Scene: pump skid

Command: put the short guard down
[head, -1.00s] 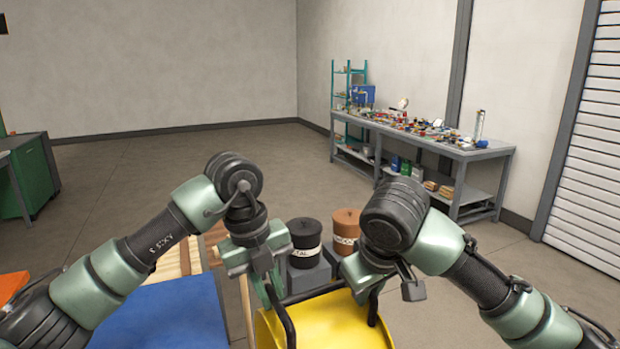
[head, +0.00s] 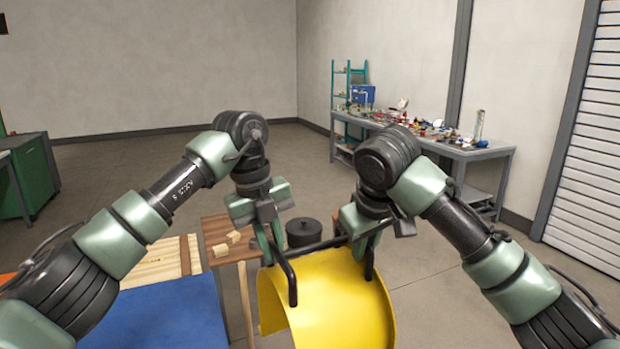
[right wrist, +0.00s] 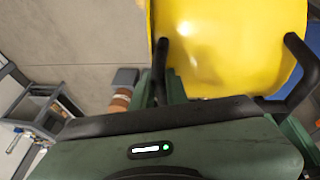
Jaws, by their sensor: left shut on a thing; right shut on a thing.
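The short guard (head: 335,300) is a yellow curved shell with two black handles. It hangs between my grippers in the lower middle of the head view, its arched underside partly showing. My left gripper (head: 274,255) is shut on the guard's left handle. My right gripper (head: 364,248) is shut on its right handle. In the right wrist view the yellow guard (right wrist: 225,50) fills the upper right, with black handle bars beside my green gripper. What lies directly beneath the guard is hidden.
A blue surface (head: 160,312) and a wooden pallet-like board (head: 155,262) lie at left. A small brown table (head: 222,228) holds wooden blocks. A black lidded canister (head: 303,232) stands behind the guard. A cluttered workbench (head: 480,153) stands at the back right. Open floor lies between.

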